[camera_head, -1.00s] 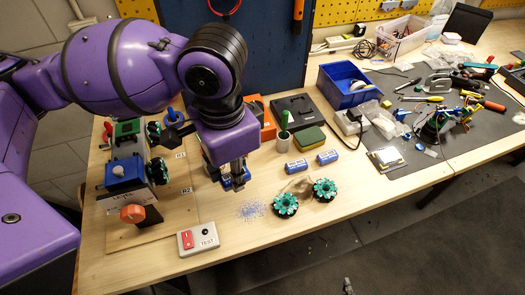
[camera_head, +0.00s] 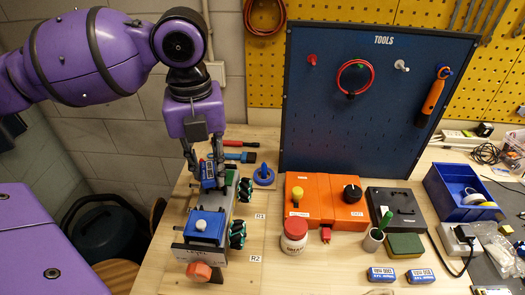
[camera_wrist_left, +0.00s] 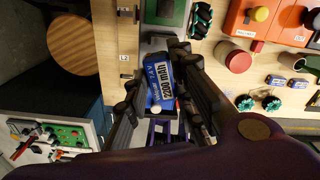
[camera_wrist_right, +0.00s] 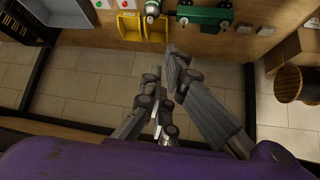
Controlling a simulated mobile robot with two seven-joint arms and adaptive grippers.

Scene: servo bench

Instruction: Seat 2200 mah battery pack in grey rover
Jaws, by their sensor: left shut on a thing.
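My left gripper (camera_head: 207,182) is shut on a blue battery pack (camera_head: 208,171) in the head view. In the left wrist view the pack (camera_wrist_left: 158,80) reads 2200 mAh and sits tilted between the fingers (camera_wrist_left: 150,103). The gripper is over the far end of a rover row; the grey rover body (camera_head: 229,207) is partly hidden, with teal wheels (camera_head: 238,232) on its right side. A blue block (camera_head: 205,224) sits at the near end. I cannot tell whether the pack touches the rover. My right gripper (camera_wrist_right: 163,85) shows over the floor; its opening is unclear.
Right of the rover stand a white jar with a red lid (camera_head: 294,236), orange boxes (camera_head: 325,190) and a black case (camera_head: 395,208). Two blue packs (camera_head: 380,274) lie near a sponge (camera_head: 405,244). A tool board (camera_head: 375,110) rises behind.

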